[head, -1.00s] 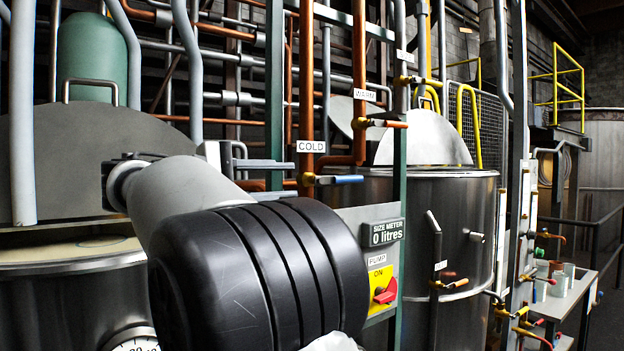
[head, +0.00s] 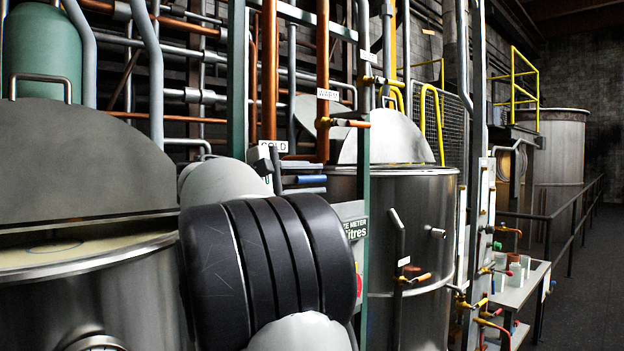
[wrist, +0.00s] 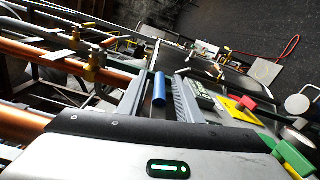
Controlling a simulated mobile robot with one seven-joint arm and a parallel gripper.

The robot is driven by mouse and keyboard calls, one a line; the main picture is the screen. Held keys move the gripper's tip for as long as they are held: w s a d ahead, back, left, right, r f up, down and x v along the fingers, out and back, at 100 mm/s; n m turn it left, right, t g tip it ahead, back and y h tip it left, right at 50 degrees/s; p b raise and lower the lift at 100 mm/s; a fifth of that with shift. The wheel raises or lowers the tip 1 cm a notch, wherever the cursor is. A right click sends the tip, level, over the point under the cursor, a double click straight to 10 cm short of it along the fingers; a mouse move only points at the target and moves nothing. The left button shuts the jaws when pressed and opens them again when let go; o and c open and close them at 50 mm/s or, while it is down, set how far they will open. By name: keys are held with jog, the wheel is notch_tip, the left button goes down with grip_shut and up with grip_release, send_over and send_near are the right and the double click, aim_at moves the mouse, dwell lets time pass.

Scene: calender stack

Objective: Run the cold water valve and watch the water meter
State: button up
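The cold water valve's blue lever (head: 309,180) sticks out sideways below the COLD label (head: 273,147) in the head view. In the wrist view the blue lever (wrist: 159,88) lies between the two grey fingers of my gripper (wrist: 162,98), which are apart with gaps beside it. I see no clear contact. In the head view my gripper (head: 300,178) has one finger above the lever and one below. The size meter (head: 356,229) is partly hidden by my arm; "litres" shows, but its number does not.
The WARM valve's orange lever (head: 350,123) is above and to the right. A red pump switch (wrist: 246,103) on a yellow plate is beside the gripper in the wrist view. Steel vats (head: 410,260) and copper pipes (head: 322,70) crowd the area. Floor is open at far right.

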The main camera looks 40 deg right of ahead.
jog(key=shift+d, duration=0.1)
grip_shut()
jog(key=shift+f, duration=0.1)
